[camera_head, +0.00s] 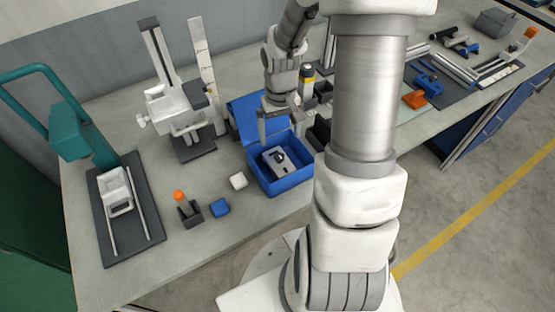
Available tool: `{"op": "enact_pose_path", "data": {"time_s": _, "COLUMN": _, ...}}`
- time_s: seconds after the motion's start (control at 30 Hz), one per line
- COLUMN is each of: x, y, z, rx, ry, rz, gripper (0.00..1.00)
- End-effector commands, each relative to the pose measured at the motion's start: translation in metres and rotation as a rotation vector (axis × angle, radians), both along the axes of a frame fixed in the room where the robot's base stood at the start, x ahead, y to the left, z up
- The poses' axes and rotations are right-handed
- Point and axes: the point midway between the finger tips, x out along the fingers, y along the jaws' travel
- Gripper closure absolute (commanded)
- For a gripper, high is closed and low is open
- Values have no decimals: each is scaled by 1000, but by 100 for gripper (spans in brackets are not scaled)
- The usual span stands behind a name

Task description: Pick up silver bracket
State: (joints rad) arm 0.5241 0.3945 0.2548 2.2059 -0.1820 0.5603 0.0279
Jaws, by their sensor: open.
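A silver-grey bracket-like part (276,167) with a dark spot in its middle lies inside the blue open box (283,187) near the table's middle. It is likely the silver bracket. My gripper (281,138) hangs over the box, pointing down, with its fingers apart and nothing seen between them. The fingers appear above the part, but the exact height gap cannot be told. The right side of the box is partly hidden by my arm.
A small white block (238,181), a blue block (220,207) and an orange-topped item in a dark holder (188,207) lie left of the box. A white measuring stand (172,105) stands behind. A teal press (85,140) is far left. My arm blocks the centre.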

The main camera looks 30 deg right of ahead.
Motion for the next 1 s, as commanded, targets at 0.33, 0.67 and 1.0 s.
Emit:
{"op": "enact_pose_path", "data": {"time_s": 0.33, "x": -1, "y": 0, "z": -48, "rx": 0, "ry": 2, "rz": 0, "gripper": 0}}
{"op": "enact_pose_path", "data": {"time_s": 0.67, "x": -5, "y": 5, "z": -81, "rx": 1, "ry": 5, "rz": 2, "gripper": 0}}
{"op": "enact_pose_path", "data": {"time_s": 1.0, "x": -4, "y": 4, "z": -102, "rx": -1, "ry": 0, "rz": 0, "gripper": 0}}
